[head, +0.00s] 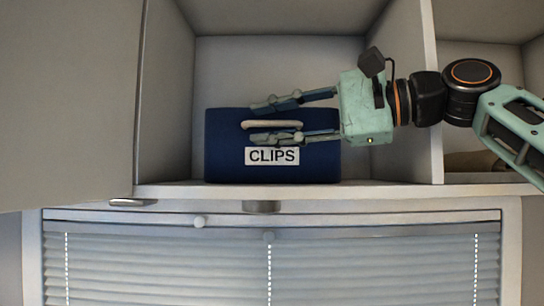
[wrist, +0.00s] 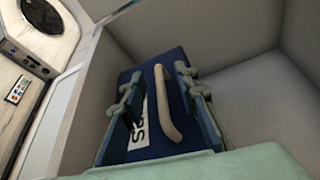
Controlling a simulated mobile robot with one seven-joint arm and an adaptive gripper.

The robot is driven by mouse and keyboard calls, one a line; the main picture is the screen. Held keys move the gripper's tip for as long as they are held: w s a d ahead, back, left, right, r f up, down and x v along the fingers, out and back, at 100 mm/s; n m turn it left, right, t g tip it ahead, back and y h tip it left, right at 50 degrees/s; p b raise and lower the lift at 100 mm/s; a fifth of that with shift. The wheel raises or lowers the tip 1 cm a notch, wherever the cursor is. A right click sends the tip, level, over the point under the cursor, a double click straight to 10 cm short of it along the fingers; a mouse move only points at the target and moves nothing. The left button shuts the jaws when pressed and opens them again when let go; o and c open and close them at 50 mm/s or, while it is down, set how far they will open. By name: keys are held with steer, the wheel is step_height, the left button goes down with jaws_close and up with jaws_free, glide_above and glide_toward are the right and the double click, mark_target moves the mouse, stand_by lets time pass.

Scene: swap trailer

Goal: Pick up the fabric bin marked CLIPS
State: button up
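The blue fabric bin (head: 222,150) stands upright on a cabinet shelf, with a white CLIPS label (head: 271,156) on its front and a pale handle (head: 272,125) above the label. My gripper (head: 264,122) is in front of the bin, coming from the right, with one finger above the handle and one below it. The fingers are apart and the handle lies between them. In the wrist view the bin (wrist: 172,72) and its handle (wrist: 168,105) show between the two open fingers (wrist: 155,88). I cannot tell whether either finger touches the handle.
The bin's cubby has a shelf edge (head: 380,190) below and a divider (head: 432,90) at right, with my arm in front. An open cabinet door (head: 70,100) is at left. A closed blind (head: 180,270) hangs below. A brownish thing (head: 475,162) lies in the right cubby.

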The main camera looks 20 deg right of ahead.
steer(key=shift+w+a, duration=0.1)
steer(key=shift+a, duration=0.05)
jaws_close()
steer(key=shift+r, duration=0.1)
stand_by(0.4)
